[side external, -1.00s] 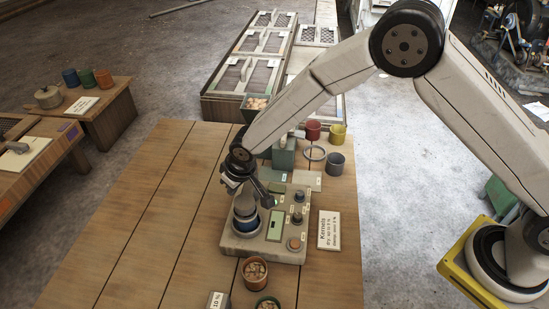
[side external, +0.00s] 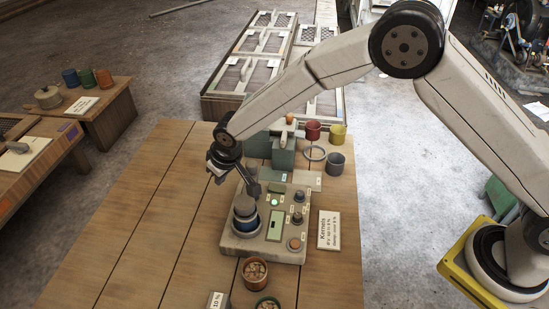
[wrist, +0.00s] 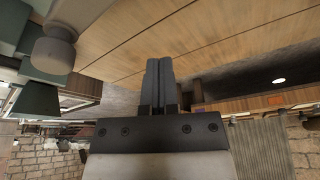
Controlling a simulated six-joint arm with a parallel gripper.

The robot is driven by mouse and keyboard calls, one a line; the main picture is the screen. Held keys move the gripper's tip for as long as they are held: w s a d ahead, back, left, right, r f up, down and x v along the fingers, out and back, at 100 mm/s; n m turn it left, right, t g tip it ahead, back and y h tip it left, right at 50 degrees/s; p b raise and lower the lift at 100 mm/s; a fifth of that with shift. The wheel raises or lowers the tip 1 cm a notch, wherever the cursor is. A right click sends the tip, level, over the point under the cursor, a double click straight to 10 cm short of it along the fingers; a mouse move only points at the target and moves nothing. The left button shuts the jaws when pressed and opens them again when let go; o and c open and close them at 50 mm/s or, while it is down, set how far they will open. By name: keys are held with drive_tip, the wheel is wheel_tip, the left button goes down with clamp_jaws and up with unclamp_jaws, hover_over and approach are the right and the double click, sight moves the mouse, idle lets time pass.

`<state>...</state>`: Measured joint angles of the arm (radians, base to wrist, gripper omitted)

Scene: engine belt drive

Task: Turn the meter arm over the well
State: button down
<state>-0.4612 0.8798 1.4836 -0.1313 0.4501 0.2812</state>
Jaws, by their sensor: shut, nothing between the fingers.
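The meter is a grey-beige block (side external: 264,247) on the wooden table, with a green display, knobs and an orange button. Its well (side external: 247,225) has a blue band and stands at the block's left end. A grey round head (side external: 245,206) sits over the well. A dark slanted piece, apparently the meter arm (side external: 252,184), rises behind it toward my wrist. My gripper (side external: 212,172) is up and left of the meter, apparently clear of it. In the wrist view its fingers (wrist: 158,78) are together with nothing between them. The contact between head and well is too small to tell.
A bowl of kernels (side external: 254,271) and a label block (side external: 217,300) stand in front of the meter. A green box (side external: 284,154), grey cup (side external: 335,163), red cup (side external: 313,130) and yellow cup (side external: 338,134) stand behind. The table's left side is clear.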

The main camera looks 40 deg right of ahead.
drive_tip(key=v, duration=0.7)
drive_tip(key=shift+w+d, duration=0.2)
drive_tip(key=shift+d, duration=0.2)
drive_tip(key=s+d+r+m+g+h, duration=0.1)
drive_tip(key=s+d+r+m, duration=0.1)
drive_tip(key=s+d, duration=2)
drive_tip(key=shift+s+d+m, duration=0.3)
drive_tip(key=shift+d+m, duration=0.3)
drive_tip(key=shift+d, duration=0.15)
